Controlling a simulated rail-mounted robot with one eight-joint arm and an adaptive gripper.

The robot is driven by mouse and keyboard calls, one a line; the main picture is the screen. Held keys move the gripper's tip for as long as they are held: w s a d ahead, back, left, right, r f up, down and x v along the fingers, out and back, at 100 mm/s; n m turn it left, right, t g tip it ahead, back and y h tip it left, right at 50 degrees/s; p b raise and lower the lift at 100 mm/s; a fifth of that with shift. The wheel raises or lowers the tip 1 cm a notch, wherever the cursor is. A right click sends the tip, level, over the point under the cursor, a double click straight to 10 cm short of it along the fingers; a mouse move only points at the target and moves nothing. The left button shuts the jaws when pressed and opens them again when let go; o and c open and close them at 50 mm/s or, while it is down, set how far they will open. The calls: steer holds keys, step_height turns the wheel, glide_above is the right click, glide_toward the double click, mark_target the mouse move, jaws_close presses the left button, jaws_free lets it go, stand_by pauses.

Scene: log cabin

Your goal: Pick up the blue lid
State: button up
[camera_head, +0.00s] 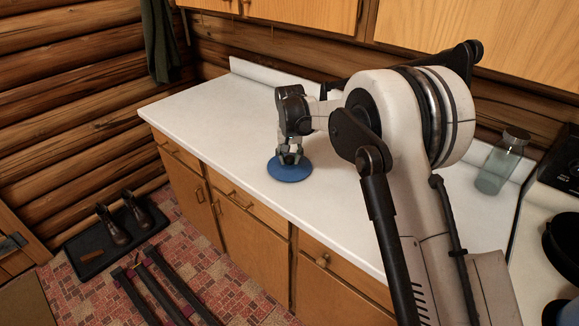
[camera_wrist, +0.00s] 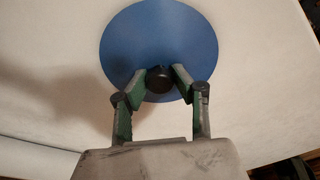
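The blue lid (camera_head: 290,173) is a flat round disc with a dark knob in its middle. It lies on the white counter near the front edge, and it also shows in the wrist view (camera_wrist: 160,35). My gripper (camera_head: 289,155) is right over the lid, pointing down. In the wrist view my gripper (camera_wrist: 160,80) has its two fingers on either side of the dark knob (camera_wrist: 159,79), close to it. Whether both fingertips press on the knob is hard to tell. The gripper hides part of the lid in the head view.
The white counter (camera_head: 220,110) is clear to the left of the lid. A glass jar (camera_head: 499,162) stands at the right, beyond my arm, near the dark stove. Wooden cabinets hang above the counter. Boots (camera_head: 125,222) stand on a mat on the floor.

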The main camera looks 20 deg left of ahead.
jaws_close()
steer(key=shift+r, duration=0.15)
